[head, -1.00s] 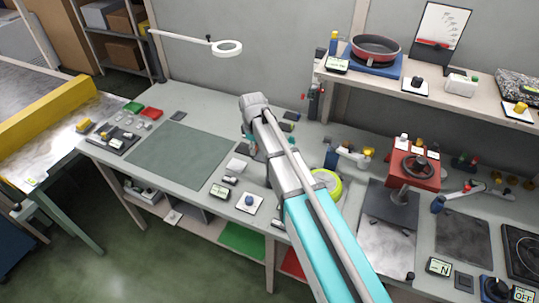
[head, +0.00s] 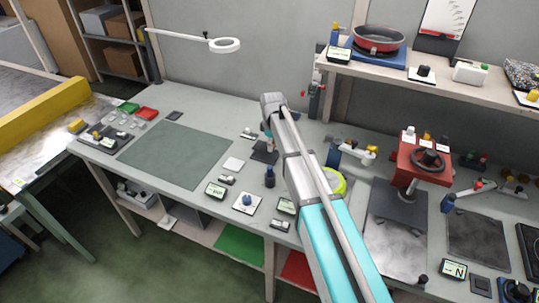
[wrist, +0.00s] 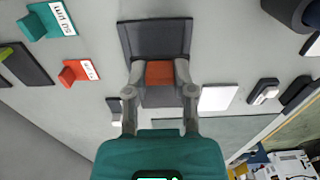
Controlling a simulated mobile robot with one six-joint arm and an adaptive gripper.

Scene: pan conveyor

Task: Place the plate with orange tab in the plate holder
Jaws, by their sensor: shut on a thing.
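My gripper (wrist: 158,76) is shut on the orange tab (wrist: 160,72) of a dark, square plate (wrist: 155,40) in the wrist view. The fingers sit on either side of the tab, and the plate extends beyond them. In the head view the dark plate (head: 264,152) shows just left of my arm, over the grey bench. My gripper (head: 268,138) is partly hidden there by the wrist. I cannot tell how far the plate is above the bench. I cannot pick out the plate holder with certainty.
A teal block (wrist: 38,24) and a red block (wrist: 74,72), both labelled, stand left in the wrist view, near another dark slab (wrist: 27,66). A white square (wrist: 218,97) lies to the right. The green mat (head: 175,153) is clear. A red-topped stand (head: 425,160) is right of my arm.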

